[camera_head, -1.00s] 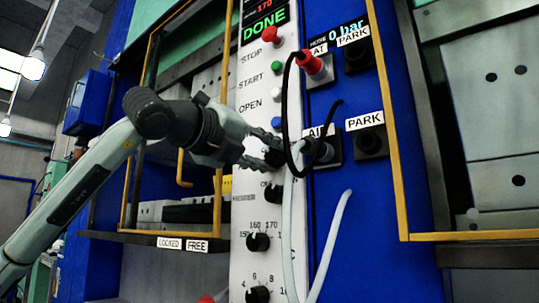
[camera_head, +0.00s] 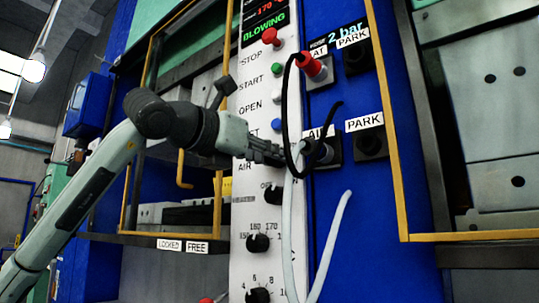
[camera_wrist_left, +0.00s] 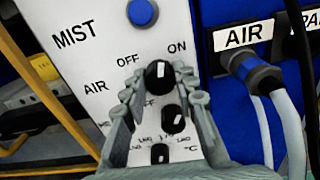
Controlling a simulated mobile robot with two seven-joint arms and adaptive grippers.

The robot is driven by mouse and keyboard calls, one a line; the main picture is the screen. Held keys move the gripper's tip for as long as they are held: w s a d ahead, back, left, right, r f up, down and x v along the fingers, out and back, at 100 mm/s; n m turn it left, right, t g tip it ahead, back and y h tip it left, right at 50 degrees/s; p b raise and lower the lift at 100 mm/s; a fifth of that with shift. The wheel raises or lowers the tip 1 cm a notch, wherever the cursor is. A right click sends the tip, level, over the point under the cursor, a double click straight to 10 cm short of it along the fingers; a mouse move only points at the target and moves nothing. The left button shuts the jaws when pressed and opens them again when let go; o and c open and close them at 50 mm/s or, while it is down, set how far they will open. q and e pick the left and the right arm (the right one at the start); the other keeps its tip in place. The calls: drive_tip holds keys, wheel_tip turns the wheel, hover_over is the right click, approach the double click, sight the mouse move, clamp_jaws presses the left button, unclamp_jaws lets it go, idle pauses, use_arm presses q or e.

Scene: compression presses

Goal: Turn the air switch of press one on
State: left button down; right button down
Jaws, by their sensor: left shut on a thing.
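The air switch (camera_wrist_left: 160,76) of the press is a black round knob with a white mark, below the OFF and ON labels in the left wrist view. Its mark points up, nearer to ON. My left gripper (camera_wrist_left: 163,84) has its fingers on either side of this knob and is shut on it. In the head view my left gripper (camera_head: 272,153) is at the white control panel (camera_head: 244,205) and hides the knob. The panel's display (camera_head: 265,30) reads BLOWING, and the display to its right reads 2 bar. My right gripper is in neither view.
A black hose (camera_head: 286,115) and a pale hose (camera_head: 288,230) hang just right of the gripper, by the AIR socket (camera_head: 325,150). A blue button (camera_wrist_left: 142,12) sits above the knob; other knobs (camera_head: 258,242) sit below. Yellow frames flank the panel.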

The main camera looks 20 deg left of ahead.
use_arm(q)
drive_tip(key=shift+m, duration=1.2)
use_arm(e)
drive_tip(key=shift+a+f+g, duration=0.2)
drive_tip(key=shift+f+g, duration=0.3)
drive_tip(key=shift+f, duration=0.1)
use_arm(q)
drive_tip(key=c, duration=1.2)
unclamp_jaws()
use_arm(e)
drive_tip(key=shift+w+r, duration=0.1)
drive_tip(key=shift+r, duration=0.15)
use_arm(q)
drive_tip(key=v, duration=1.2)
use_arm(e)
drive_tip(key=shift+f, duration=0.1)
